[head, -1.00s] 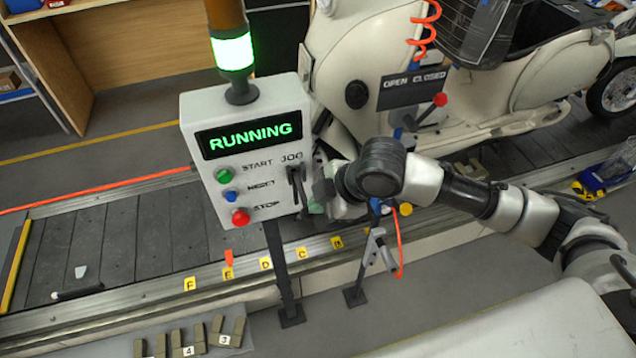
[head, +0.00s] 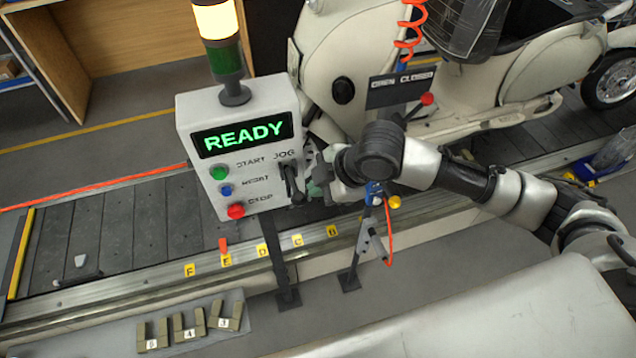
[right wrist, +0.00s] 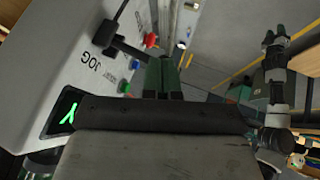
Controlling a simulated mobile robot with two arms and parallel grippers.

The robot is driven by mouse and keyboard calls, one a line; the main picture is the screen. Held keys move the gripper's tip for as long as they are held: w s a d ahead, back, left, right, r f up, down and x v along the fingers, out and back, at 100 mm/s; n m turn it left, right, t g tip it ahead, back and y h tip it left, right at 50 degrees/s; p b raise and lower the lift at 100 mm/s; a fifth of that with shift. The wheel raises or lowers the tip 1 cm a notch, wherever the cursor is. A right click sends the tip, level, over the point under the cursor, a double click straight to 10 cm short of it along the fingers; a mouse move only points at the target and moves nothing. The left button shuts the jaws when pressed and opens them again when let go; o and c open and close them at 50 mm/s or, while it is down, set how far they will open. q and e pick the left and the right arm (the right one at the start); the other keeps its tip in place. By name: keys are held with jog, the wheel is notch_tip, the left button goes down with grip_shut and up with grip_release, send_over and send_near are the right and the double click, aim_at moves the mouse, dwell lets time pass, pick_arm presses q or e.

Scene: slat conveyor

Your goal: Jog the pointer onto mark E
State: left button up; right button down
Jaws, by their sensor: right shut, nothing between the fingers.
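The orange-red pointer (head: 223,244) stands at the conveyor's near rail, right above the yellow mark E (head: 226,260), perhaps a hair left of its middle. The white control box (head: 240,150) reads READY in green, and its lamp (head: 216,20) glows amber on top. The black jog lever (head: 291,184) is on the box's right side; it also shows in the right wrist view (right wrist: 126,46). My right gripper (head: 318,182) is shut and empty just right of the lever; its green fingers (right wrist: 163,76) look close to the lever, contact unclear. An arm in the right wrist view, seemingly mine, ends in my left gripper (right wrist: 273,40), too small to read.
Marks F (head: 190,270), D (head: 262,251), C (head: 297,240) and B (head: 332,231) line the rail. A cream scooter (head: 370,50) stands behind the box. An open/closed valve sign (head: 400,88) and post stand right of the box. Numbered blocks (head: 188,326) lie in front.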

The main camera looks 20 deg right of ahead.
jog(key=b+v, duration=0.3)
jog(key=v, duration=0.7)
jog(key=shift+w, duration=0.15)
dwell(0.4)
